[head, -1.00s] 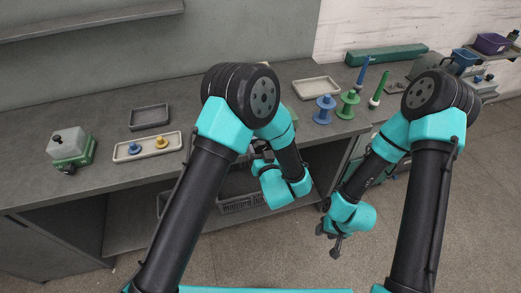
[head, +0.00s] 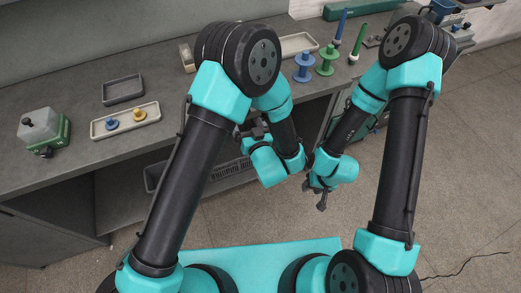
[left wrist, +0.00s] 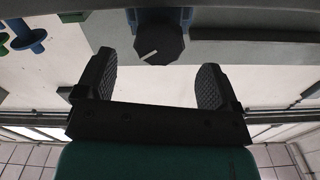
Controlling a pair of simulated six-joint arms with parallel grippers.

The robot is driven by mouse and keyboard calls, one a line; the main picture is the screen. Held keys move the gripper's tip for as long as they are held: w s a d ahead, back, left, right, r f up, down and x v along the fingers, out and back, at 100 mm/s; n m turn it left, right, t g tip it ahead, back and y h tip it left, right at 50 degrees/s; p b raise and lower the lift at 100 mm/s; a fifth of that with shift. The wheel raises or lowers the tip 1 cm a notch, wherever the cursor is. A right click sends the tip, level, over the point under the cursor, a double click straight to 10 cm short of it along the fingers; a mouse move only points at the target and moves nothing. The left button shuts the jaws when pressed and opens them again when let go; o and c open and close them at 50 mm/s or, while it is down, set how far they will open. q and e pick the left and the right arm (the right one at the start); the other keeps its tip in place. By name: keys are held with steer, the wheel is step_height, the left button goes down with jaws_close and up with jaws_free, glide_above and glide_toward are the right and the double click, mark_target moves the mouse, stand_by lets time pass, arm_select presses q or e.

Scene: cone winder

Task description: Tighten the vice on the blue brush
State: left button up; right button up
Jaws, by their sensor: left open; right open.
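My left gripper (head: 251,130) is at the bench's front edge in the head view, partly behind my arm. In the left wrist view my left gripper (left wrist: 155,80) is open and empty. A black faceted knob (left wrist: 158,45) with a white mark sits beyond and between its fingers, on a blue body (left wrist: 160,14) cut off by the top edge. I cannot tell for sure that this is the vice. A tall blue tapered piece (head: 341,27), possibly the brush, stands at the back right of the bench. My right gripper (head: 321,198) is open and empty in front of the bench.
A blue spool (head: 304,67) and a green spool (head: 327,62) stand near a green tapered piece (head: 358,42). At left are a pale tray (head: 99,130) with small pegs, a grey tray (head: 122,90) and a green box (head: 62,132) with a knob.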

arm_select(q)
steer(key=v, duration=1.1)
steer(key=shift+s, duration=0.1)
